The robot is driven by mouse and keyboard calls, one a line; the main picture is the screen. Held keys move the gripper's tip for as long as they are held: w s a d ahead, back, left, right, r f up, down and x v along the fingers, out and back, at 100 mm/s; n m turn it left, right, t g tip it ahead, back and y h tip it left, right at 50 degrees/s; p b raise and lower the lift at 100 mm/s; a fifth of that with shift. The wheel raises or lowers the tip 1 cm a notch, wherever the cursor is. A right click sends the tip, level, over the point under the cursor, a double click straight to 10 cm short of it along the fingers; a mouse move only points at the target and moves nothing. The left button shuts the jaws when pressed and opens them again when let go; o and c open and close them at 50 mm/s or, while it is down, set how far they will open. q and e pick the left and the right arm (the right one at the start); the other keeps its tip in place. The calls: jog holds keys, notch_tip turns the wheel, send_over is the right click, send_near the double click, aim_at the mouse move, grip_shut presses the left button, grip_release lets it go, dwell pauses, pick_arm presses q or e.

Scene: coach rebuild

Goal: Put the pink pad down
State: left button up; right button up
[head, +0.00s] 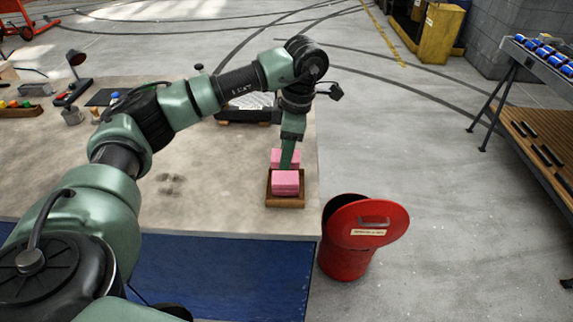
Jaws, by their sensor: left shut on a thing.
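Two pink blocks show at a small brown wooden tray (285,205) near the front right corner of the table. The nearer pink block (285,184) sits in the tray, with a line across its front face. The farther pink pad (280,156) is just behind it, partly covered by my green finger. My left gripper (288,160) points down over the tray and is shut on the farther pink pad. Whether that pad touches the tray floor is hidden. My right gripper is not in view.
The tray is close to the table's (215,195) right and front edges. A red bin (345,262) with a tilted lid stands on the floor just right of the corner. A dark device (235,112) lies behind the tray. A lamp (76,60) and small items are far left.

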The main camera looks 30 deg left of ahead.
aim_at(286, 177)
pick_arm(q)
jog(key=shift+a+f, duration=0.1)
jog(key=shift+f, duration=0.2)
notch_tip(286, 177, down, 4)
jog(key=shift+r+p, duration=0.25)
jog(key=shift+p, duration=0.2)
jog(key=shift+f, duration=0.4)
jog(key=shift+f, duration=0.1)
jog(key=o, duration=1.2)
